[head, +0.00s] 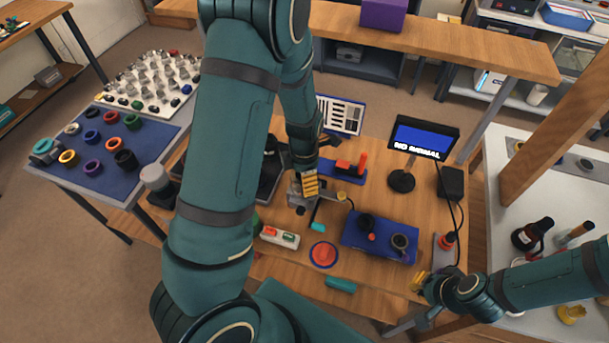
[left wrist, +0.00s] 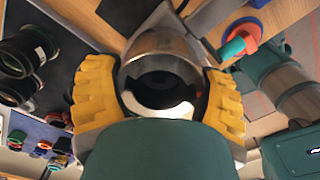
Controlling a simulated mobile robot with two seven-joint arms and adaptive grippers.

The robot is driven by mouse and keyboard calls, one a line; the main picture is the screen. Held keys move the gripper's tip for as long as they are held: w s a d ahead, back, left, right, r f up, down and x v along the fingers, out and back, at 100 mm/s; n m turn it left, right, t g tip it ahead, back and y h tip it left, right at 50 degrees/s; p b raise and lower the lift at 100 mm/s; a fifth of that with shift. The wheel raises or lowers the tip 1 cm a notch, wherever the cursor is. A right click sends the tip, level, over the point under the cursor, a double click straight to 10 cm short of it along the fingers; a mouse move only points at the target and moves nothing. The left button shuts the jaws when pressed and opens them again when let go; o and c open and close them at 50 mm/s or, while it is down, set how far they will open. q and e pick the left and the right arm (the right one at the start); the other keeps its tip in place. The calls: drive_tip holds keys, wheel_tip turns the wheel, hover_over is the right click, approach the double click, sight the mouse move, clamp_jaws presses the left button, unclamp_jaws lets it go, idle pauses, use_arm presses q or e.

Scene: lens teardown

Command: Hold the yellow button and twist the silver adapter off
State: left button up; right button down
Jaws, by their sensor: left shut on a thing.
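My left gripper (head: 309,185) reaches down to the middle of the wooden table, its yellow pads beside a grey metal part (head: 295,197). In the left wrist view the yellow pads (left wrist: 160,98) sit on both sides of a round silver piece (left wrist: 160,45) with a dark opening, which looks like the silver adapter; the gripper is shut on it. A small yellowish knob (head: 342,196) just right of the gripper may be the yellow button; I cannot be sure. My right gripper (head: 419,283) is off at the table's front right corner, apart from the part; its finger gap is unclear.
A blue tray (head: 350,236) with dark round parts lies right of centre. A monitor (head: 422,137) stands at the back right. My left arm hides much of the table's left side.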

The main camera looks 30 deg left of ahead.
use_arm(q)
drive_tip(key=shift+r+p, duration=1.05)
drive_tip(key=shift+r, duration=0.1)
idle(0.3)
drive_tip(key=shift+r+p, duration=0.95)
drive_tip(key=shift+r, duration=1.4)
drive_tip(key=shift+s, duration=0.1)
